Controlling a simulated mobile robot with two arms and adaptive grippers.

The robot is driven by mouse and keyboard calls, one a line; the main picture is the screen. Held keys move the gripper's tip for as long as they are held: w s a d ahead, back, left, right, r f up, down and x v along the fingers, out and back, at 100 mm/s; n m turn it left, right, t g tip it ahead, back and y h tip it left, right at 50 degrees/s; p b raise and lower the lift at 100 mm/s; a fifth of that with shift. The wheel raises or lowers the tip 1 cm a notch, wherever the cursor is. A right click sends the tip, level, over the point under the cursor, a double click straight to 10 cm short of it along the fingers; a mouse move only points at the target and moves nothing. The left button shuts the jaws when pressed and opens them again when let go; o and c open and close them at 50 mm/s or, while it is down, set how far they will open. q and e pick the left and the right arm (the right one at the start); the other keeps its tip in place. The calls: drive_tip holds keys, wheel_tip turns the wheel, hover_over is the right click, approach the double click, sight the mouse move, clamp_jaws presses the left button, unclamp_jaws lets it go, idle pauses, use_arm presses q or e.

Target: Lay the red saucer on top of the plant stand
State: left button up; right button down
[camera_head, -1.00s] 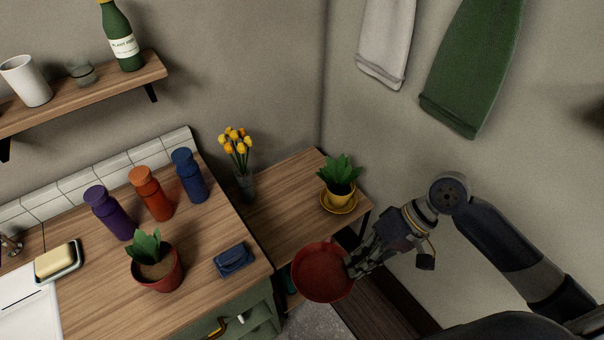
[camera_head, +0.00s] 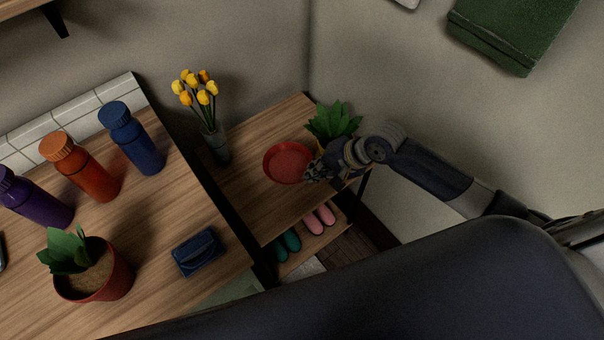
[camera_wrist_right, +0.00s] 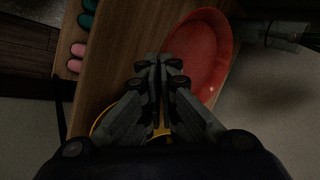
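The red saucer (camera_head: 287,163) is a shallow round dish, level over the wooden top of the plant stand (camera_head: 237,190), between the vase and the potted plant. I cannot tell whether its underside touches the wood. My right gripper (camera_head: 316,173) has come in from the right and is shut on the saucer's near right rim. The right wrist view shows the fingers (camera_wrist_right: 160,75) close together at the edge of the saucer (camera_wrist_right: 208,50), with the stand top (camera_wrist_right: 118,60) below. My left gripper is not in view.
A glass vase of yellow flowers (camera_head: 216,145) stands left of the saucer. A green potted plant (camera_head: 333,121) is close behind my right gripper. Shoes (camera_head: 319,219) sit on the stand's lower shelf. The counter at left holds bottles (camera_head: 132,138), a red-potted plant (camera_head: 95,275) and a blue wallet-like item (camera_head: 197,252).

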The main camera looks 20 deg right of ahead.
wheel_tip(320, 180, down, 3)
drive_tip(key=shift+f, duration=0.5)
wheel_tip(320, 180, down, 2)
drive_tip(key=shift+f+b, duration=0.2)
drive_tip(key=shift+b, duration=0.15)
drive_tip(key=shift+f, duration=0.35)
drive_tip(key=c, duration=2.1)
unclamp_jaws()
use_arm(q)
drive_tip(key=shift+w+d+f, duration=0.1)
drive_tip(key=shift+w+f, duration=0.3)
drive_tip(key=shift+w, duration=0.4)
